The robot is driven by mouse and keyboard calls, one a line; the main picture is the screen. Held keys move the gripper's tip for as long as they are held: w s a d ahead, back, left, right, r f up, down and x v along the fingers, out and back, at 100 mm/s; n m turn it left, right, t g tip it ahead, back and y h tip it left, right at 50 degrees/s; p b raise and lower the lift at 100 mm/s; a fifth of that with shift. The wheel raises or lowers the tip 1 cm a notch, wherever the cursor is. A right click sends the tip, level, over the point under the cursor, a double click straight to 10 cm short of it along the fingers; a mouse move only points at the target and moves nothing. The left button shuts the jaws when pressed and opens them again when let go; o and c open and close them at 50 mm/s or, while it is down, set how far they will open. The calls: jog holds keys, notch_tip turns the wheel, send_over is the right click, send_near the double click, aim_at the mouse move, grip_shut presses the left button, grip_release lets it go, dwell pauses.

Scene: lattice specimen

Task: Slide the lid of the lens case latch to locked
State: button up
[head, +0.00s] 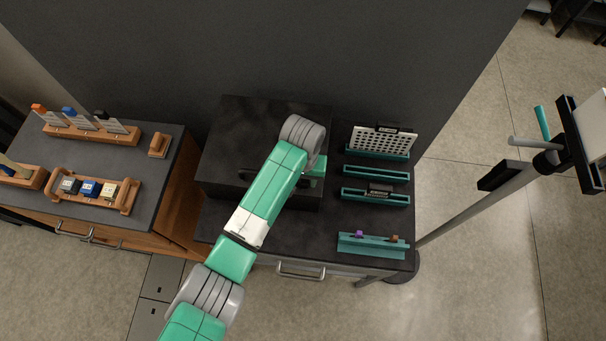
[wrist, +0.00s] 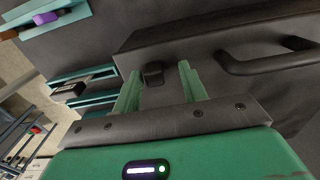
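The lens case (head: 240,130) appears to be the big dark box at the back left of the dark table. In the wrist view, its dark face (wrist: 200,55) carries a small black block (wrist: 153,73), which looks like the latch slider, and a bar handle (wrist: 265,64) to the right. My gripper (wrist: 159,76) is open, its two green fingers on either side of the black block. I cannot tell whether they touch it. In the head view my arm covers part of the case front and hides the block.
Right of the case stand a teal rack with a white perforated plate (head: 382,142), teal trays (head: 376,197) and a teal holder (head: 372,246) with small purple and brown pieces. Another table (head: 150,180) at left holds wooden racks. A pole stand (head: 480,200) is at right.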

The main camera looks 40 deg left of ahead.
aim_at(303, 180)
jog(key=shift+d+r, duration=0.1)
jog(key=shift+r, duration=3.8)
